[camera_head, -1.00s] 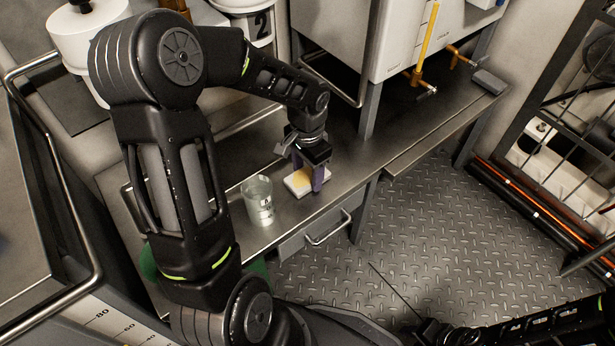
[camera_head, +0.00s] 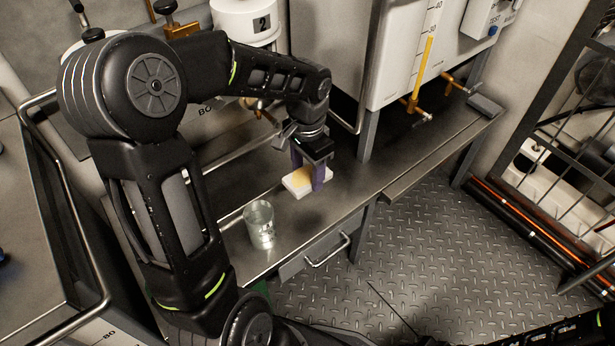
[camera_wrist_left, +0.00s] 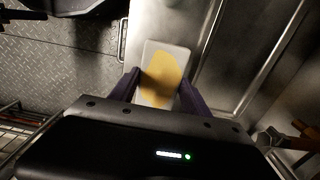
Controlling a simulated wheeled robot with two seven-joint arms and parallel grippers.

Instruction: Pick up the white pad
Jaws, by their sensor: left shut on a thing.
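The white pad (camera_head: 297,186) is a flat rectangular block with a yellow patch on its face. My left gripper (camera_head: 308,178) has its purple fingers shut on the pad's two sides. The pad appears to be a little above the steel bench, though the gap is hard to judge. In the left wrist view the pad (camera_wrist_left: 166,62) sits between the two fingers of my left gripper (camera_wrist_left: 160,92), its near end hidden by the gripper body. My right arm shows only at the lower right edge of the head view, and its jaws cannot be made out.
A clear glass beaker (camera_head: 260,226) stands on the steel bench (camera_head: 345,205), left of the pad and nearer the front edge. A drawer handle (camera_head: 328,252) sticks out below. A white tank (camera_head: 400,60) on a frame stands behind. The bench right of the pad is clear.

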